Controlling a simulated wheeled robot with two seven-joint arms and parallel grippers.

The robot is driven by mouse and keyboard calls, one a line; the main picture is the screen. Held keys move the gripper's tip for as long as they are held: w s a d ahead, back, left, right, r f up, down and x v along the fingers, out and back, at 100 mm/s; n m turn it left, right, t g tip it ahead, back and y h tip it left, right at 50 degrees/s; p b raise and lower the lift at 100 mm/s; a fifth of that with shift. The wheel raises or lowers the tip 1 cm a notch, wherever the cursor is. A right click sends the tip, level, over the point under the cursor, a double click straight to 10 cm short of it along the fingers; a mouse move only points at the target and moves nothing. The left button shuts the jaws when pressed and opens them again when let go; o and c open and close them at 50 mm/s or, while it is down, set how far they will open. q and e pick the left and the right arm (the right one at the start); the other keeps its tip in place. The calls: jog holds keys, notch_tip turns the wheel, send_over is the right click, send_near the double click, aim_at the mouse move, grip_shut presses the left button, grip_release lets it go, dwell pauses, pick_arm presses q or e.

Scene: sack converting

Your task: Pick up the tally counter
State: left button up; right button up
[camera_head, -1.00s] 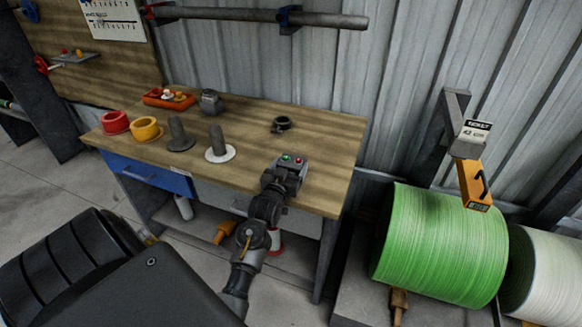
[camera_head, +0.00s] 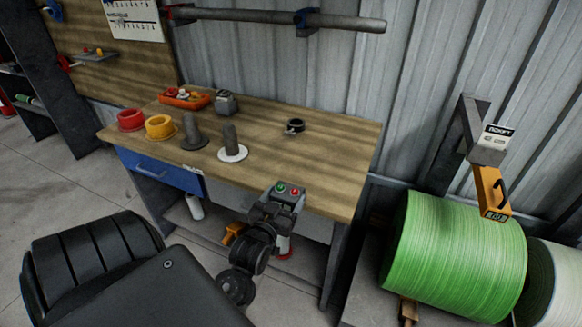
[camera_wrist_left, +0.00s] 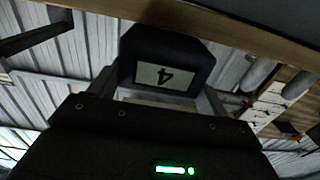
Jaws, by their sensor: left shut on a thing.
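The tally counter (camera_head: 287,190) is a small dark grey box with a green and a red button on top. My left gripper (camera_head: 278,206) is shut on it at the front edge of the workbench (camera_head: 335,165). In the left wrist view the counter (camera_wrist_left: 166,58) sits between the fingers, and its pale display shows an upside-down "4". The gripper's fingers partly hide its lower part. I cannot tell exactly how far it is above the bench top. My right gripper is not in view.
On the bench stand a red ring (camera_head: 131,119), a yellow ring (camera_head: 159,127), two upright dark posts, an orange tray (camera_head: 185,98), a grey jar (camera_head: 226,103) and a black ring (camera_head: 295,126). A green roll (camera_head: 453,258) stands right of the bench. The bench's right part is clear.

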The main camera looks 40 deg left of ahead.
aim_at(282, 201)
pick_arm(q)
jog(key=shift+v, duration=2.1)
